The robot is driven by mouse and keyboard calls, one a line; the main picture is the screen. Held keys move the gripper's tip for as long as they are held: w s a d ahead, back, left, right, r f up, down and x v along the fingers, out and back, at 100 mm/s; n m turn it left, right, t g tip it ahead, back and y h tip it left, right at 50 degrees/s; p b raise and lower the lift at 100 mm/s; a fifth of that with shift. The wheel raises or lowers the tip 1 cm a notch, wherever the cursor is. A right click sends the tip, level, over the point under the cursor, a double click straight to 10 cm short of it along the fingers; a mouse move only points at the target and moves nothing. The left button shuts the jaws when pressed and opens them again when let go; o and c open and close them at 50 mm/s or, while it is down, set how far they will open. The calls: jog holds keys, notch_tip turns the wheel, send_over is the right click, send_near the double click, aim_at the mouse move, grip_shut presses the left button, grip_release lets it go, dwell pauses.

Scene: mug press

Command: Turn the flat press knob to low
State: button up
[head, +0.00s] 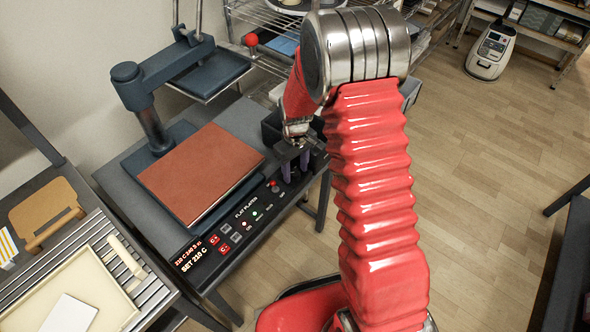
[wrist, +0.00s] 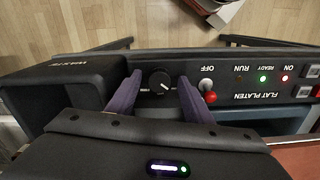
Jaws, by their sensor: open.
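The flat press knob (wrist: 160,82) is a small round black dial on the dark control panel (wrist: 232,78). A white pointer mark shows on its face, toward the lower right in the wrist view. Its scale lettering is too small to read. My gripper (wrist: 160,84) is open, with one purple finger on each side of the knob and a visible gap to each. In the head view my gripper (head: 296,167) reaches down to the right end of the press panel (head: 225,228), and its fingers hide the knob there.
A red-tipped toggle switch (wrist: 209,97) stands close beside one finger. A black bin (wrist: 65,85) lies on the other side. The brown press pad (head: 198,170) and the raised upper platen (head: 210,72) are to the left. A slatted bench (head: 95,252) stands at lower left.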

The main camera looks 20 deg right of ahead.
aim_at(296, 174)
notch_tip(296, 174, up, 14)
jog(key=shift+f, duration=0.15)
dwell(0.7)
dwell(0.5)
jog(key=s+r+m+t, duration=0.2)
jog(key=s+r, duration=0.7)
jog(key=s, duration=0.3)
jog(key=s+r+m+t, duration=0.3)
jog(key=s+r, duration=0.7)
jog(key=s, duration=0.3)
jog(key=shift+s+a+t, duration=0.25)
jog(key=shift+s+t, duration=0.05)
jog(key=shift+r, duration=0.1)
dwell(0.7)
